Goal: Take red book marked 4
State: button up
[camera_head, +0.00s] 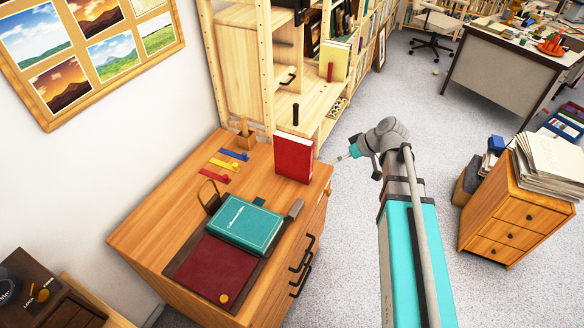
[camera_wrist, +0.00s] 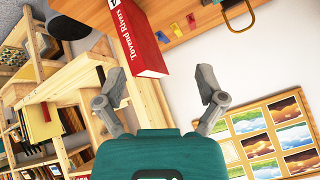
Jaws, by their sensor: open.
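A red book (camera_head: 293,158) stands upright at the far right corner of the wooden cabinet top. In the wrist view the red book (camera_wrist: 147,40) shows white spine lettering, and a white label with a dark mark is partly cut off at the top edge. In the wrist view my gripper (camera_wrist: 160,75) is open and empty. The book appears beyond and between its two fingers, nearer the left one.
A teal book (camera_head: 242,225) lies by a dark red book or folder (camera_head: 213,268) on the cabinet top. Coloured tags (camera_head: 222,165) and a wooden holder (camera_head: 245,135) are near the wall. A bookshelf (camera_head: 305,95) stands behind. Open floor (camera_head: 415,100) is to the right.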

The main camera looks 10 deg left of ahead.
aim_at(313, 144)
jog(key=w+a+n+t+y+b, duration=0.2)
jog(key=w+n+y+b, duration=0.3)
jog(key=w, duration=0.4)
jog(key=shift+a+r, duration=0.25)
jog(key=shift+a, duration=0.2)
jog(key=shift+a, duration=0.1)
jog(key=b+x, duration=0.3)
jog(key=x, duration=0.4)
jog(key=shift+w+f, duration=0.15)
jog(key=shift+w+a+f, duration=0.2)
jog(key=shift+a, duration=0.4)
